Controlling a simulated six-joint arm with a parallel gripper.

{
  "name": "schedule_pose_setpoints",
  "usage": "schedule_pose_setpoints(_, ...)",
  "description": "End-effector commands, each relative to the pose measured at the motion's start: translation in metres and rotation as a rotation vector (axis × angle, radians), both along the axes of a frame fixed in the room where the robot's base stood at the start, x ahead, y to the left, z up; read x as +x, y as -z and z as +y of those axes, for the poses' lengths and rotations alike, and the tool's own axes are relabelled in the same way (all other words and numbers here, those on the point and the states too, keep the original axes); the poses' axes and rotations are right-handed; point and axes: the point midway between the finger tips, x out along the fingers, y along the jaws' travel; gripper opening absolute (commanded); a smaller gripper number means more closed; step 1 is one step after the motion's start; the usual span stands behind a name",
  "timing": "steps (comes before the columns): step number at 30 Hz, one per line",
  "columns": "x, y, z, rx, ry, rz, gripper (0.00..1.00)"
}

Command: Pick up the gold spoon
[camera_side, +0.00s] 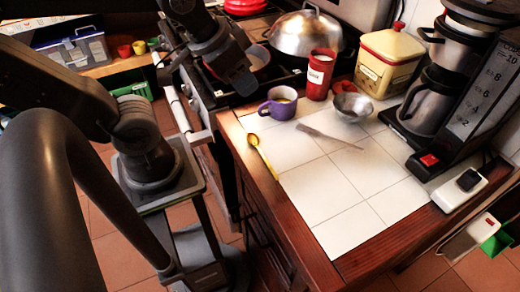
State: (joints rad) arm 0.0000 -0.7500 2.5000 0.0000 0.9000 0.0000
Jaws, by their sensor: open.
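The gold spoon (263,156) lies on the left edge of the white tiled counter (345,195), partly along the wooden border. Its bowl end points up and left, and its handle runs down and right. My gripper (241,84) is at the upper left of the spoon, over the stove side and apart from the spoon. It is open, with nothing visible in it. Its fingers are dark and hard to make out against the stove.
A purple mug (278,103), a red cup (319,74), a small metal bowl (352,106) and a flat spatula (329,136) are behind the spoon. A yellow canister (388,62) and coffee maker (435,95) stand right. The front tiles are clear.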

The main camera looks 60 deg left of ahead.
Motion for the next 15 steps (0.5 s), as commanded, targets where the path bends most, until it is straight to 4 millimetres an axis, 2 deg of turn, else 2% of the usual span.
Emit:
schedule_pose_setpoints(11, 0.0000, 0.0001, 0.0000, 0.001, 0.002, 0.001, 0.39)
schedule_pose_setpoints(15, 0.0038, 0.0041, 0.0001, 0.041, 0.078, 0.031, 0.39)
